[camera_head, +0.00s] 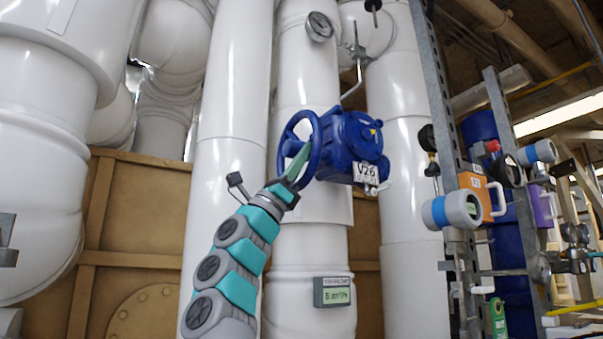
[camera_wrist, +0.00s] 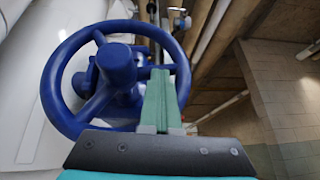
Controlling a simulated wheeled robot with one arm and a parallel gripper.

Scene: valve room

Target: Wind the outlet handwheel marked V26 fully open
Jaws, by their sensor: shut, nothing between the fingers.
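The blue handwheel (camera_head: 286,140) sits on the left side of a blue valve gearbox (camera_head: 350,140). A white tag marked V26 (camera_head: 366,172) hangs on the gearbox. In the wrist view the wheel (camera_wrist: 55,101) shows its rim, spokes and thick hub. My gripper (camera_head: 302,156) is at the wheel, its green fingers overlapping the wheel's opening in the head view. In the wrist view the closed fingers (camera_wrist: 159,78) cover part of the rim's right side, with nothing between them. I cannot tell whether the tips pass between the spokes or touch the rim.
A small grey display box (camera_head: 334,291) is on the white pipe below the valve; its reading is unclear. A round gauge (camera_head: 319,27) is above. Large white pipes stand around the valve. A metal rack (camera_head: 447,110) with instruments and an orange box (camera_head: 480,193) is at right.

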